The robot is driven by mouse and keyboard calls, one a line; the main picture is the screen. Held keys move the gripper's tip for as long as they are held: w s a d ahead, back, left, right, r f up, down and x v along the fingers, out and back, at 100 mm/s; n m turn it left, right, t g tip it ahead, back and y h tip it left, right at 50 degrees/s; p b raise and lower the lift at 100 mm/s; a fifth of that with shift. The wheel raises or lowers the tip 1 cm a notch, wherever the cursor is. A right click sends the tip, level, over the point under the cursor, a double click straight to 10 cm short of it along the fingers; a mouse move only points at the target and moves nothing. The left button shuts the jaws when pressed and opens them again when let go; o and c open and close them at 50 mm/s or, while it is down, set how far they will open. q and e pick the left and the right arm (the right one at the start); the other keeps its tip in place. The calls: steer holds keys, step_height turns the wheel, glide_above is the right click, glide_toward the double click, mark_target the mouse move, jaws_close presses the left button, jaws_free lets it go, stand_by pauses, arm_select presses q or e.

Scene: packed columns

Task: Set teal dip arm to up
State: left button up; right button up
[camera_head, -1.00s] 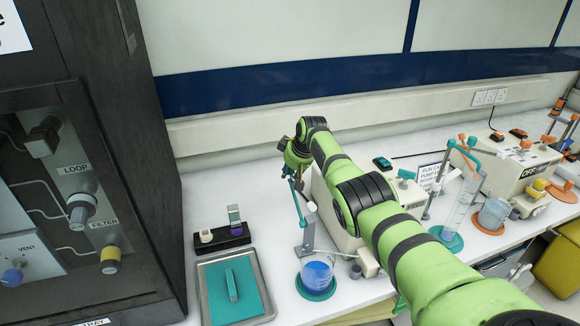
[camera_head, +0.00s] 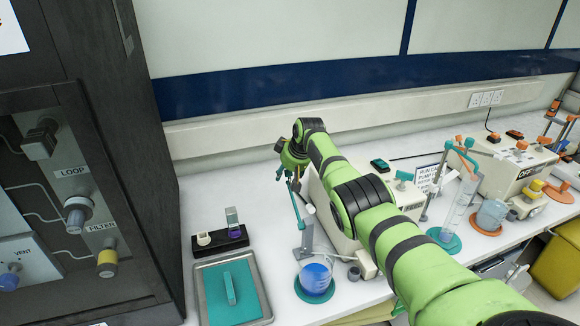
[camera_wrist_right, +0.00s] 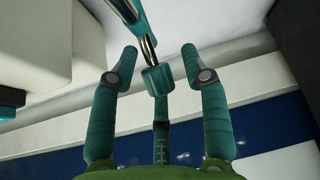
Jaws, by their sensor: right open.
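The teal dip arm (camera_head: 296,206) stands tilted beside the beaker of blue liquid (camera_head: 316,273), which sits on a teal round mat. In the right wrist view a teal end piece (camera_wrist_right: 157,80) on a metal rod lies between my finger tips. My right gripper (camera_head: 289,172) is at the upper end of the dip arm, partly hidden behind my own wrist in the head view. In the wrist view its fingers (camera_wrist_right: 159,52) are spread on both sides of the teal piece, with gaps showing. My left gripper is not in view.
A grey tray with a teal mat (camera_head: 258,268) and a black block (camera_head: 221,241) lie to the left. A pale machine box (camera_head: 408,197) stands behind my arm. A tall clear cylinder (camera_head: 461,202) and a beaker (camera_head: 491,214) stand on the right. A dark cabinet (camera_head: 100,60) fills the far left.

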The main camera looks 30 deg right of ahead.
steer(key=v, duration=1.2)
steer(key=shift+a, duration=0.15)
stand_by(0.3)
